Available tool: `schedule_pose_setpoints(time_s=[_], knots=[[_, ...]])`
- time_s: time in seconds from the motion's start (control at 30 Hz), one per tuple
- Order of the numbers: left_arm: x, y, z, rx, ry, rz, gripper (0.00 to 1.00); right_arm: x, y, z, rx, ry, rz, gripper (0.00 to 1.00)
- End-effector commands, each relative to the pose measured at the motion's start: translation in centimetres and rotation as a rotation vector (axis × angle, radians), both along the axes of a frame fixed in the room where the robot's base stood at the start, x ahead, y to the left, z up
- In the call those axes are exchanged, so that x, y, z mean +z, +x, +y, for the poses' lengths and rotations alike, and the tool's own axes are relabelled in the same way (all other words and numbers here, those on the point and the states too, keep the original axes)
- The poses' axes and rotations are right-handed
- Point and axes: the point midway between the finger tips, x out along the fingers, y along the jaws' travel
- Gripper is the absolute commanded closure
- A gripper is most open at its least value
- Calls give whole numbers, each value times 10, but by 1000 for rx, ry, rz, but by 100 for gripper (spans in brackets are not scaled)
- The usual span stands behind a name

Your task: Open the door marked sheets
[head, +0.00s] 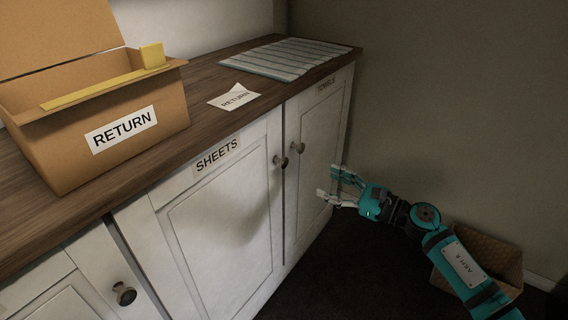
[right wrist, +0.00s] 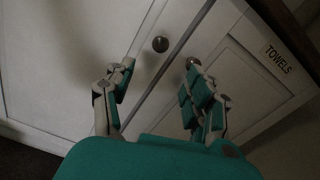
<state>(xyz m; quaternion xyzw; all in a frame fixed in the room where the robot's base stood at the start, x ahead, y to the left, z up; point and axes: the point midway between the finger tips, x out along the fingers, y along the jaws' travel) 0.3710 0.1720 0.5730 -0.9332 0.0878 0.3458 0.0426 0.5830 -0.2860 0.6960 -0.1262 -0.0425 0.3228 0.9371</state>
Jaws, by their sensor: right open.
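The sheets door (head: 225,230) is a white cabinet door, shut, under a label reading SHEETS (head: 217,156). Its round dark knob (head: 280,161) is at its upper right edge. The knob also shows in the right wrist view (right wrist: 160,44), ahead of the gap between the fingers. My right gripper (head: 327,182) is open and empty, right of the knob and apart from it, in front of the towels door (head: 318,160). In the right wrist view its fingers (right wrist: 159,68) are spread, one partly covering the towels knob (right wrist: 193,62). My left gripper is not in view.
The towels knob (head: 297,148) sits close beside the sheets knob. On the wooden counter (head: 200,95) are a cardboard RETURN box (head: 70,160), a RETURN paper (head: 234,96) and a striped cloth (head: 285,58). A brown box (head: 497,262) stands on the floor at right.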

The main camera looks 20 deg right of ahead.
Motion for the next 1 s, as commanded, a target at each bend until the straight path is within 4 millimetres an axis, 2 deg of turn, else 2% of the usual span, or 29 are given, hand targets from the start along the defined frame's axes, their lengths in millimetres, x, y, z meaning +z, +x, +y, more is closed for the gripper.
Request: schedule_pose_setpoints(time_s=[0.3, 0.6, 0.8, 1.0], knots=[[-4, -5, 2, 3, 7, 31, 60, 1, 57, 44, -1, 7, -1, 45], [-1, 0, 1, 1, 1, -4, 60, 0, 100, 79, -1, 8, 1, 45], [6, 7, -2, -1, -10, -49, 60, 0, 113, 88, -1, 5, 1, 45], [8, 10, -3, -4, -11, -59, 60, 0, 114, 90, -2, 5, 2, 45]])
